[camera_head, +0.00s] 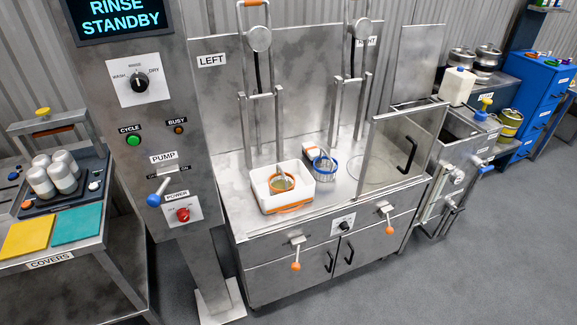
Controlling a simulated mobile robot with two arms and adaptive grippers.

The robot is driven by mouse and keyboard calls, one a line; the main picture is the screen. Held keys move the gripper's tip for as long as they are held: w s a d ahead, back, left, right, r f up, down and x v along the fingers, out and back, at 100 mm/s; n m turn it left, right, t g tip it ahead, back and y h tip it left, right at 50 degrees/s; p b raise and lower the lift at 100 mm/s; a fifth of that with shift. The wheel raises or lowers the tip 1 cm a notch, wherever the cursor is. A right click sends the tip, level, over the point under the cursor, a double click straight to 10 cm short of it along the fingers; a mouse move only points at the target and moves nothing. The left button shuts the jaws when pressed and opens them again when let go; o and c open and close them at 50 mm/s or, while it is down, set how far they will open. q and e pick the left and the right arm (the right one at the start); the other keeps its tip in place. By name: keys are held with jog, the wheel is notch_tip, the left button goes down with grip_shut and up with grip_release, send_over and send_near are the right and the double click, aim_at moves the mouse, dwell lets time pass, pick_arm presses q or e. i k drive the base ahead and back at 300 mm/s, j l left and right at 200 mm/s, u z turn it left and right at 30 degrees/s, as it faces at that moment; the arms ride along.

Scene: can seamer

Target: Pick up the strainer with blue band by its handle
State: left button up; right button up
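The strainer with a blue band (323,166) stands on the steel counter, just right of the white bin. Its wire basket shows below the blue rim. I cannot clearly make out its handle against the metal bars behind it. A second strainer with an orange band (281,184) sits inside the white bin (289,200). Neither of my grippers is in view.
A glass panel with a black handle (406,155) stands right of the strainers. Upright metal bars and lever arms (259,39) rise behind them. A control column (140,140) stands left. Orange-knobbed levers (296,266) stick out at the counter front. Grey floor is clear at right.

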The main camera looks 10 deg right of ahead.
aim_at(323, 174)
jog(key=i+l+u, duration=0.1)
jog(key=l+u, duration=0.4)
jog(key=l, duration=0.15)
jog(key=l+u, duration=0.45)
jog(key=l, duration=0.2)
